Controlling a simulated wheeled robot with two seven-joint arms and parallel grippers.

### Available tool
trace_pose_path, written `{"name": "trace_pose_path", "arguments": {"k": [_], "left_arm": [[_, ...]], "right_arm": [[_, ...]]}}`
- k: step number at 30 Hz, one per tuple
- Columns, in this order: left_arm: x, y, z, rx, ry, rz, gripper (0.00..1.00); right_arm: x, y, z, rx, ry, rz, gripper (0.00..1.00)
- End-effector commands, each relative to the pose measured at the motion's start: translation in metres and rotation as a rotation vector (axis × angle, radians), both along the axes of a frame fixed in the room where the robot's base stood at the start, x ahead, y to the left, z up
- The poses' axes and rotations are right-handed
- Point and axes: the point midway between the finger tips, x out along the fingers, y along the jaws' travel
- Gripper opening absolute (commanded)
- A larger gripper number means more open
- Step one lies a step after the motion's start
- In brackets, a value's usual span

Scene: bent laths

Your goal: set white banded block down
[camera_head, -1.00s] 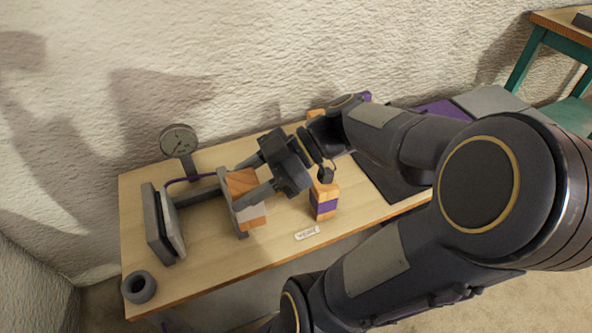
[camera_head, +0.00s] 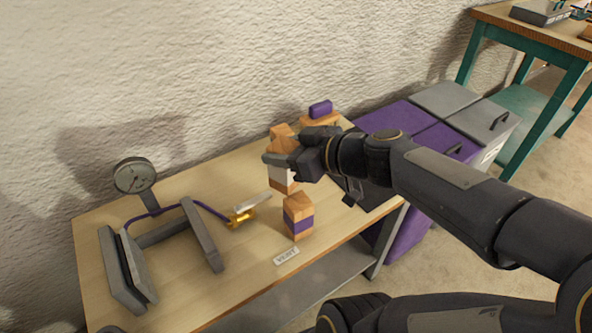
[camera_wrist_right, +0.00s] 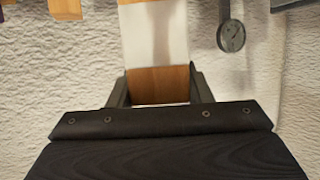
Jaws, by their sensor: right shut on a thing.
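The white banded block (camera_head: 283,177), wooden with a white middle band, is upright in my right gripper (camera_head: 281,160) in the head view. The gripper is shut around its upper part. The block is just behind the purple banded block (camera_head: 298,220), which stands on the table. I cannot tell whether the held block's lower end touches the tabletop. In the right wrist view, the wooden part (camera_wrist_right: 158,84) lies between the fingers and the white band (camera_wrist_right: 154,35) extends beyond them. My left gripper is not in view.
A grey vise-like fixture (camera_head: 203,235) with a dial gauge (camera_head: 135,176) stands at the left of the table (camera_head: 185,290). A brass piece (camera_head: 241,217) lies beside it. A purple-topped block (camera_head: 320,109) is at the back. A white label (camera_head: 287,256) marks the front edge.

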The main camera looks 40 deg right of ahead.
Motion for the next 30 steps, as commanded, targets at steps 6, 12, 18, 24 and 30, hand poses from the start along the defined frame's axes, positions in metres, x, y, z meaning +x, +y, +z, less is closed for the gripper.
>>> {"name": "trace_pose_path", "arguments": {"k": [6,12,18,24,30], "left_arm": [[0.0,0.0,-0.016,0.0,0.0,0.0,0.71],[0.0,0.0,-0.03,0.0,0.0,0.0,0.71],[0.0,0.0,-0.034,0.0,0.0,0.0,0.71],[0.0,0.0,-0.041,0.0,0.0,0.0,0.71],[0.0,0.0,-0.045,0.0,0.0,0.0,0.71]], "right_arm": [[0.044,-0.034,-0.029,0.003,0.007,-0.001,0.18],[0.073,-0.056,-0.065,0.004,0.005,0.001,0.18],[0.087,-0.067,-0.083,0.0,0.001,0.002,0.18],[0.093,-0.072,-0.103,0.002,0.003,0.002,0.18],[0.092,-0.072,-0.121,-0.001,0.001,0.001,0.18]]}}
